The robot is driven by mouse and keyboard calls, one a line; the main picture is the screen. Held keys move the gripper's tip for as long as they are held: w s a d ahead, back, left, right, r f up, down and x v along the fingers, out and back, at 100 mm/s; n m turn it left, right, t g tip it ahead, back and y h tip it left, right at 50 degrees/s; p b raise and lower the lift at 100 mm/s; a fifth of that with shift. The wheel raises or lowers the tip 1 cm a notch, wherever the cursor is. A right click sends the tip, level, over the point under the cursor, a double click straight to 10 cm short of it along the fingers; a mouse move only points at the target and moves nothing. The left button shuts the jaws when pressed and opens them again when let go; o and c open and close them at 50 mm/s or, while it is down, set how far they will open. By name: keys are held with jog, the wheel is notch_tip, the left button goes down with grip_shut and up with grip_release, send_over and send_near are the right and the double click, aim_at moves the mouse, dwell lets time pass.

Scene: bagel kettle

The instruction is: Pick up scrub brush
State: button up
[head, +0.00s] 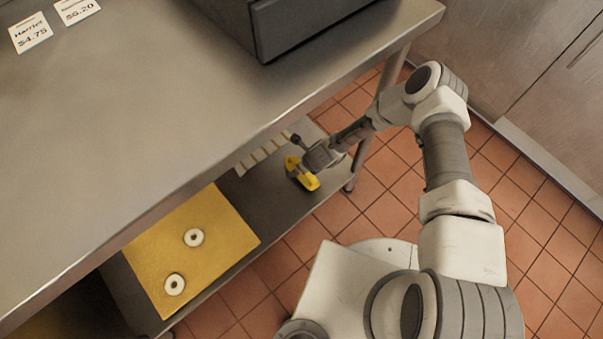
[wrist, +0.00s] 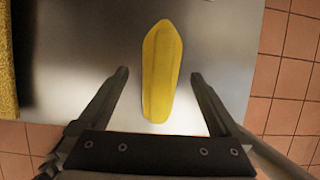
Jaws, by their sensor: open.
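The scrub brush (wrist: 161,72) is a long yellow shape in the middle of the wrist view, lying on a grey metal surface. In the head view the yellow brush (head: 307,181) is on the lower shelf under the counter, partly covered by my gripper (head: 300,165). In the wrist view my gripper (wrist: 159,76) is open, with one dark finger on each side of the brush and gaps between. The brush's near end lies between the fingers and its far end extends beyond the tips. How high the fingers are above the shelf is hard to tell.
The metal counter (head: 150,110) overhangs the lower shelf (head: 262,205). A yellow board (head: 220,220) with two white rings (head: 194,237) lies on the shelf to the left. A pale slatted strip (head: 262,154) lies behind the brush. A table leg (head: 358,165) stands close right of my gripper.

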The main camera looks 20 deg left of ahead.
jog(key=shift+b+x, duration=1.6)
jog(key=shift+x, duration=1.15)
jog(key=shift+w, duration=0.2)
jog(key=c, duration=1.4)
